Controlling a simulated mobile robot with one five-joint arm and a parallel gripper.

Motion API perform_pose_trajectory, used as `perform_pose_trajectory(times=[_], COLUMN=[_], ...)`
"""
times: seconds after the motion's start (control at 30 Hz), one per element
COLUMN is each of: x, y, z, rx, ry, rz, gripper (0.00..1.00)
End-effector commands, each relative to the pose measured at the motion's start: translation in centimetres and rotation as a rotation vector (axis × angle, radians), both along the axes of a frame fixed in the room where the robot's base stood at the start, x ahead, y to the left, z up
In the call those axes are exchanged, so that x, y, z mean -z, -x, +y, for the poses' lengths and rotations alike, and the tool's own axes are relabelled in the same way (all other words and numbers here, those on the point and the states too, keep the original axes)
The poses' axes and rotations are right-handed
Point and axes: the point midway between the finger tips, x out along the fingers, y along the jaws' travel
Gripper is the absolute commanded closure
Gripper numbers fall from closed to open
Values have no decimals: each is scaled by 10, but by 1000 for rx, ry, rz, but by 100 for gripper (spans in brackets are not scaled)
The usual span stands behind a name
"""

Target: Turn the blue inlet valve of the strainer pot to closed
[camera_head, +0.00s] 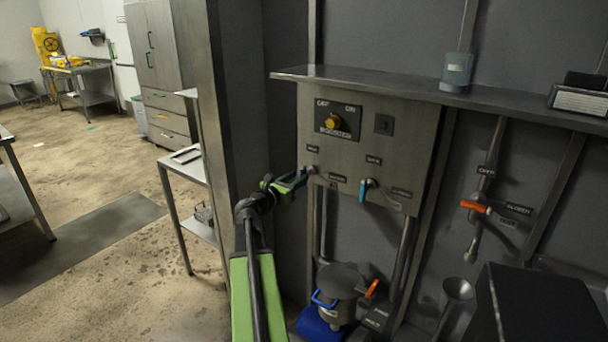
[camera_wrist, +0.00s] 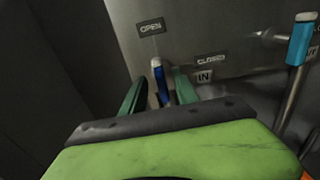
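The blue inlet valve handle (camera_wrist: 158,82) shows in the wrist view, pointing up toward the OPEN label (camera_wrist: 151,27). The CLOSED label (camera_wrist: 210,61) and the IN label (camera_wrist: 204,76) are to its right. My gripper (camera_wrist: 160,88) has its two green fingers on either side of the handle, with visible gaps, so it looks open. Its lower part is hidden behind my gripper body. In the head view my gripper (camera_head: 300,180) reaches the left of the steel panel (camera_head: 350,155). The strainer pot (camera_head: 343,282) stands below the panel.
A light blue lever (camera_wrist: 300,42), also in the head view (camera_head: 363,190), is to the right on the same panel. A yellow booster knob (camera_head: 333,122) sits above. An orange-handled valve (camera_head: 475,207) is further right. A steel shelf (camera_head: 400,88) juts out over the panel.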

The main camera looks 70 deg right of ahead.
Motion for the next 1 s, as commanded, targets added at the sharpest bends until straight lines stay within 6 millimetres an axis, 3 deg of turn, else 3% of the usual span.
perform_pose_trajectory(times=[0.03,0.2,0.57,0.83,1.0], x=[0,0,0,0,0], y=[3,9,12,12,12], z=[-13,-35,-41,-41,-41], rx=[3,2,1,2,3], ry=[0,0,0,0,0], rz=[0,0,-1,-1,-1], gripper=[64,64,64,98,100])
